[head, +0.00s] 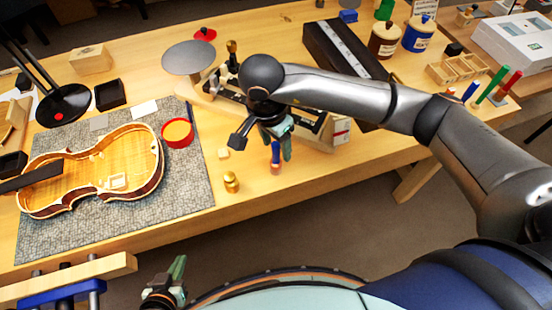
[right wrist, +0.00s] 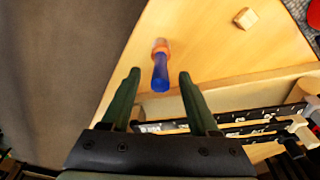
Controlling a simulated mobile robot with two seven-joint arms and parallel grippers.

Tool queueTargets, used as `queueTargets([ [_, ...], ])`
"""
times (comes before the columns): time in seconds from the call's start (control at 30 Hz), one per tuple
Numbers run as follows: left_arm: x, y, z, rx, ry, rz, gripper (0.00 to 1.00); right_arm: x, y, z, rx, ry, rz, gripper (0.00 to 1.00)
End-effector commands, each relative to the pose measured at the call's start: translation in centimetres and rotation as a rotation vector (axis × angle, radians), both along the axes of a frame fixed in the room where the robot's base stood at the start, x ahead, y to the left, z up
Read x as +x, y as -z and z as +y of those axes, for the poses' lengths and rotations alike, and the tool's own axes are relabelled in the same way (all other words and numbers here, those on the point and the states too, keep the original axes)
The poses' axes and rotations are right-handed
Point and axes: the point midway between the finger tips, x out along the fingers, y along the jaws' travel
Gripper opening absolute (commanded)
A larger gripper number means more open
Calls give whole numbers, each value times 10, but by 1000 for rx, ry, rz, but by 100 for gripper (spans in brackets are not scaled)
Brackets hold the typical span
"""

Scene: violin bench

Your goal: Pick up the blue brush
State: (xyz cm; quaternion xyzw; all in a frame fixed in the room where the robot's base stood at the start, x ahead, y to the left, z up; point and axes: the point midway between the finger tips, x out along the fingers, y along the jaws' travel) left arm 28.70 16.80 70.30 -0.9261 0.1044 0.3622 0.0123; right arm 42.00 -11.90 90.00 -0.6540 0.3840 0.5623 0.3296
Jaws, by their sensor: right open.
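The blue brush (head: 275,154) stands upright near the front edge of the bench, its blue part up and an orange-red part lower down. In the right wrist view the brush (right wrist: 160,72) shows between the two green fingertips, with gaps on both sides. My right gripper (head: 279,147) is open and empty above and around the brush top in the head view; its fingers partly cover the brush. It also shows in the right wrist view (right wrist: 159,76). My left gripper (head: 173,275) is low at the bottom of the head view, off the bench front; its jaw gap is unclear.
A small brass jar (head: 231,182) and a small wooden block (head: 223,154) stand left of the brush. A violin body (head: 110,165) lies on a grey mat (head: 180,205). A long slotted tool with a scale (right wrist: 235,120) lies close beside the right gripper.

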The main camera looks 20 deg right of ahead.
Motion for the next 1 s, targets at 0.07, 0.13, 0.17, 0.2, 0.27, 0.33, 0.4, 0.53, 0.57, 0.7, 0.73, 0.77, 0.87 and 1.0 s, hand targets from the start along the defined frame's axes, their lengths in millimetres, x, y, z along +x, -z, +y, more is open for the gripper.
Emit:
queueTargets([
  [0.07,0,0,0,0,0,0,0,0,2,0,0,0,0,61],
  [0.13,0,0,0,0,0,1,0,0,3,0,0,0,-1,61],
  [0.17,0,0,0,0,0,1,0,0,2,0,0,0,-1,61],
  [0.2,0,0,0,0,0,1,0,0,2,0,0,0,-1,61],
  [0.27,0,0,0,0,0,1,0,0,2,0,0,0,-1,58],
  [0.33,0,0,0,0,0,1,0,0,2,0,0,0,-1,50],
  [0.4,0,0,0,0,0,1,0,0,2,0,0,0,-1,42],
  [0.53,0,0,0,0,0,1,0,0,2,0,1,0,0,27],
  [0.57,0,0,0,0,0,1,0,0,2,0,1,0,0,24],
  [0.7,-1,0,0,0,0,1,0,0,2,0,1,0,0,8],
  [0.73,-1,0,0,0,0,1,0,0,2,0,1,0,0,5],
  [0.77,-1,0,0,0,0,1,0,0,2,0,1,0,0,1],
  [0.87,-1,0,0,0,0,1,0,0,2,0,1,0,0,0],
  [1.0,-1,0,0,0,0,1,0,0,2,0,1,0,0,0],
])
